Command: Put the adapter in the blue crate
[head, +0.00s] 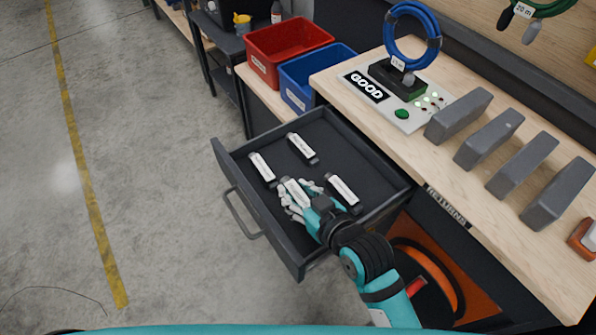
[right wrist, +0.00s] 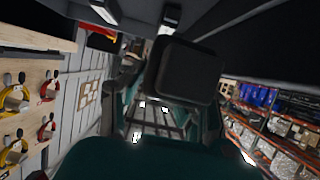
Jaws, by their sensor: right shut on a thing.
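The blue crate (head: 302,98) stands on the bench behind the open drawer, right of a red crate. My right gripper (head: 297,197) reaches down into the drawer and is shut on a white-labelled adapter (head: 294,187). Three similar adapters lie apart in the drawer: one to the left (head: 262,168), one farther back (head: 301,147), one to the right (head: 343,189). In the right wrist view a dark block (right wrist: 185,70) fills the middle; I cannot tell whether it is the held adapter. My left gripper is not in view.
The dark drawer (head: 258,211) is pulled out with raised walls. The red crate (head: 285,57) adjoins the blue one. A GOOD test board (head: 362,86) with a blue cable coil (head: 411,7) and several grey upright blocks (head: 459,115) occupy the bench to the right.

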